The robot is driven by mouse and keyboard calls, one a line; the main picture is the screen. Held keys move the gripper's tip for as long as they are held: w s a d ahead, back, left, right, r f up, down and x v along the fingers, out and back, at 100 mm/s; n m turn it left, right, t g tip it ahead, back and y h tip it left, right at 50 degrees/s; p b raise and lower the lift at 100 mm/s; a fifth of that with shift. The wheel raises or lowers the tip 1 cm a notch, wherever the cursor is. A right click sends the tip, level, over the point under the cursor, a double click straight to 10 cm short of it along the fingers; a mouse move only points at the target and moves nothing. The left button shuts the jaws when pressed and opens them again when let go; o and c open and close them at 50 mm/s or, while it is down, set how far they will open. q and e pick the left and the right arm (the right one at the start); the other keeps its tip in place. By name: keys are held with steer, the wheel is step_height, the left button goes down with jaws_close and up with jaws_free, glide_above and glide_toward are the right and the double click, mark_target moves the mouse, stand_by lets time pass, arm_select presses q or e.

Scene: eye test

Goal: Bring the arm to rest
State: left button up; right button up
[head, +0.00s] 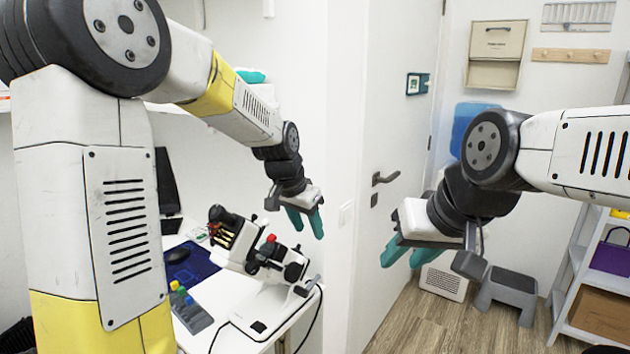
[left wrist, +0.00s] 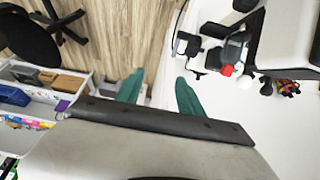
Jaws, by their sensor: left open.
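My left gripper (head: 308,232) has teal fingers and hangs pointing down in the head view, above and to the right of a white and black eye-test instrument (head: 275,265). Its two fingers stand apart with nothing between them. In the left wrist view the same open gripper (left wrist: 158,90) points toward the wood floor and the white table edge. My right gripper (head: 403,260) reaches in from the right in front of the door, its teal fingers apart and empty.
The instrument stands on a white table (head: 225,285) with a blue mat (head: 190,264) and a grey holder of coloured-top bottles (head: 190,308). A door (head: 395,130) is behind. A grey step stool (head: 508,292) and shelf (head: 577,270) stand right. A wood floor (head: 455,335) shows between.

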arm_select(q)
steer(key=s+a+r+n, duration=0.2)
steer(key=s+a, duration=0.2)
steer(key=s, duration=0.3)
steer(key=s+a+r+n+t, duration=0.1)
steer(key=s+a+r+n, duration=0.1)
steer(key=s, duration=0.6)
steer(key=s+a+r+n+t, duration=0.1)
steer(key=s+a+r+n, duration=0.1)
steer(key=s+a, duration=0.4)
steer(key=shift+s+a+r+n+y, duration=0.2)
steer(key=shift+s+r+n+y, duration=0.1)
steer(key=shift+s+r, duration=0.7)
steer(key=shift+s+f, duration=0.1)
steer(key=shift+f, duration=0.1)
